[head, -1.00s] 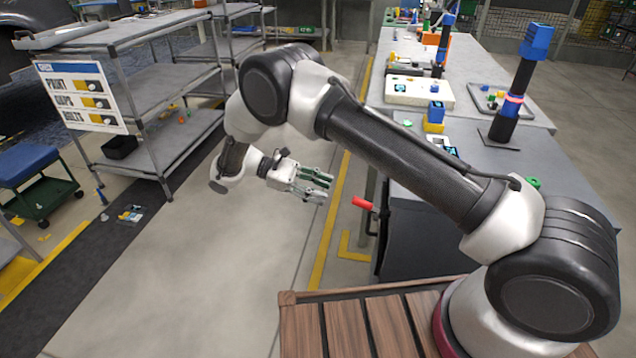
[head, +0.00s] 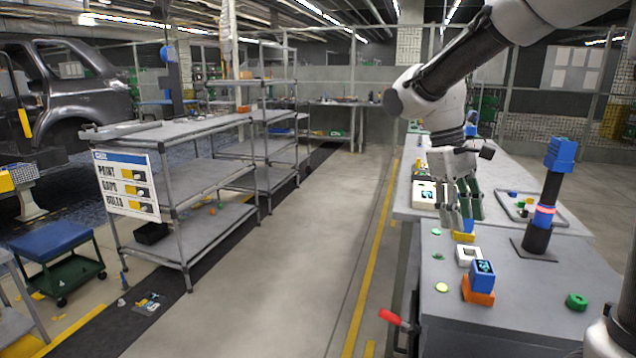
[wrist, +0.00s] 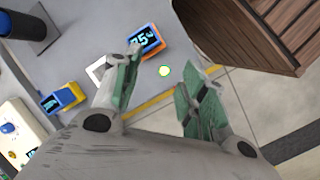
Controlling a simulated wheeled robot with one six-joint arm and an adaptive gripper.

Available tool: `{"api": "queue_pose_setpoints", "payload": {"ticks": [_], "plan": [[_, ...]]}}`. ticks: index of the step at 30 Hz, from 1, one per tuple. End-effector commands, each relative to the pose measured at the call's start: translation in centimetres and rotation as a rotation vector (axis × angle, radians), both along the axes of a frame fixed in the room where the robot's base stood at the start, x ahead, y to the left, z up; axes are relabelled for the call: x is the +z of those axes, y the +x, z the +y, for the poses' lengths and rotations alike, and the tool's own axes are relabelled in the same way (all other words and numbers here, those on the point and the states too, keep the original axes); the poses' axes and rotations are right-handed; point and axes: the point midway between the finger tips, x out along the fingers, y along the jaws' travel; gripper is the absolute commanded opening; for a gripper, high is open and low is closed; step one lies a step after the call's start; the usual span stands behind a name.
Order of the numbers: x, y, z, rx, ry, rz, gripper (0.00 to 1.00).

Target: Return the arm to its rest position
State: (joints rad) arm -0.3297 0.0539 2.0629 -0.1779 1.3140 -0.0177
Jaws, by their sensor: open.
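My gripper (head: 460,222) hangs from my raised arm at the upper right of the head view, fingers pointing down over the left part of the grey workbench (head: 530,260). Its two green-padded fingers are apart. In the wrist view the gripper (wrist: 158,100) is open, with nothing held between the fingers. Beyond the fingertips the wrist view shows a small yellow-green disc (wrist: 165,71) and a blue-and-orange display block (wrist: 146,40) on the bench.
The bench carries a dark post with a blue top (head: 545,200), a white square frame (head: 468,256) and a green ring (head: 577,301). A red handle (head: 390,317) juts from its left side. Metal shelving (head: 180,190) stands left. The aisle floor (head: 310,260) between is clear.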

Motion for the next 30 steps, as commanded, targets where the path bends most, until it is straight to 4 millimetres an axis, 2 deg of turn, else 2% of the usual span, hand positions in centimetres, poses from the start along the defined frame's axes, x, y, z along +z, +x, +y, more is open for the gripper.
{"api": "queue_pose_setpoints", "payload": {"ticks": [1,6,12,15,20,30], "plan": [[1.2,-1.8,-1.4,-0.042,0.037,-0.06,0.42],[3.0,-7.5,-4.8,-0.172,0.149,-0.263,0.42],[3.1,-13.3,-7.1,-0.303,0.242,-0.488,0.42],[2.8,-15.0,-7.5,-0.344,0.268,-0.564,0.42],[2.4,-16.2,-7.8,-0.376,0.286,-0.625,0.42],[2.4,-16.2,-7.8,-0.378,0.287,-0.629,0.42]]}}
